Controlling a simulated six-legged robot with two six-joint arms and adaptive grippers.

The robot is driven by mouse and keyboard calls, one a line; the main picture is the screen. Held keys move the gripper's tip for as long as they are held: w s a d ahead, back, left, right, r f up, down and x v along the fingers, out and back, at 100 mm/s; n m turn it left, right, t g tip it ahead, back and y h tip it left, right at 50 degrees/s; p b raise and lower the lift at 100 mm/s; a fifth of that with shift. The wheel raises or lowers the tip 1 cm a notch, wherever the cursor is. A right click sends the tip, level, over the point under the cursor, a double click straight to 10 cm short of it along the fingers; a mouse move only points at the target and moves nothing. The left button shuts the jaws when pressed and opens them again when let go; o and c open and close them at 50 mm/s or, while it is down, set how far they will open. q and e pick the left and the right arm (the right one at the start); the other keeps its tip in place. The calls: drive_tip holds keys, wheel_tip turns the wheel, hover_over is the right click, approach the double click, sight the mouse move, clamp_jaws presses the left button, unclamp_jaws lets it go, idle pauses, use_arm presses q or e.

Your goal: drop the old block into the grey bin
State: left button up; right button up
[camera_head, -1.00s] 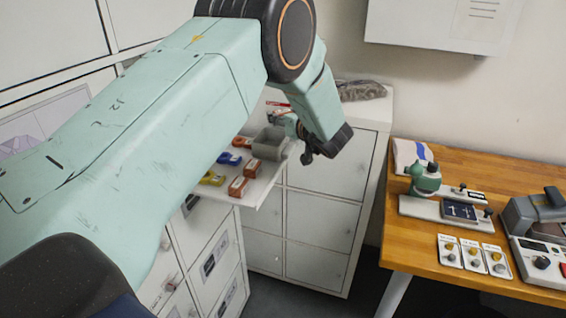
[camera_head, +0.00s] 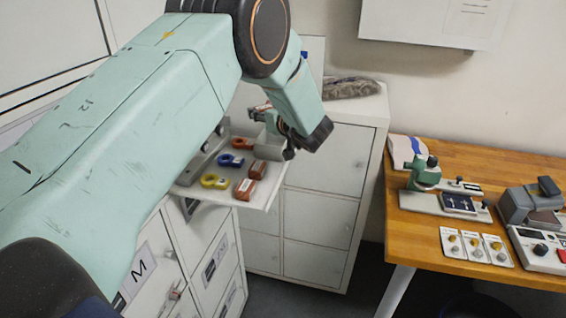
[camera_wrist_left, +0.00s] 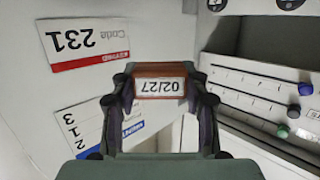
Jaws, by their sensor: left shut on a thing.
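My left gripper (camera_wrist_left: 160,90) is shut on the old block (camera_wrist_left: 161,87), an orange-brown block with a white label reading 02/27, upside down in the left wrist view. In the head view this gripper (camera_head: 261,111) is small, partly hidden by my wrist, and held above the drawer-like shelf; the block is hard to make out there. What looks like the grey bin (camera_head: 269,147) stands at the back right of the shelf, just below the gripper and partly covered by my wrist. My right gripper is not in view.
Two brown blocks (camera_head: 245,189), blue and yellow rings (camera_head: 214,181) and a grey strip lie on the white shelf (camera_head: 268,195). White cabinets (camera_head: 325,220) stand behind. A wooden table (camera_head: 480,155) at the right bears a green device and label cards.

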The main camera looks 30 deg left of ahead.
use_arm(q)
drive_tip(key=shift+d+f, duration=0.25)
drive_tip(key=shift+d, duration=0.05)
drive_tip(key=shift+d+f+b, duration=0.2)
drive_tip(key=shift+f+b, duration=0.1)
drive_tip(key=shift+b, duration=0.15)
drive_tip(key=f+b, duration=0.2)
drive_tip(key=f, duration=0.1)
drive_tip(key=f+b, duration=0.1)
drive_tip(key=shift+w+a+f, duration=0.2)
drive_tip(key=shift+w+a, duration=0.05)
drive_tip(key=shift+a, duration=0.15)
drive_tip(key=shift+f+b, duration=0.25)
drive_tip(key=shift+b, duration=0.15)
drive_tip(key=shift+s+d, duration=0.1)
drive_tip(key=shift+d, duration=0.05)
drive_tip(key=shift+d+r, duration=0.1)
drive_tip(key=shift+d, duration=0.1)
drive_tip(key=o, duration=0.7)
drive_tip(key=shift+a, duration=0.25)
drive_tip(key=o, duration=0.3)
drive_tip(key=shift+d, duration=0.2)
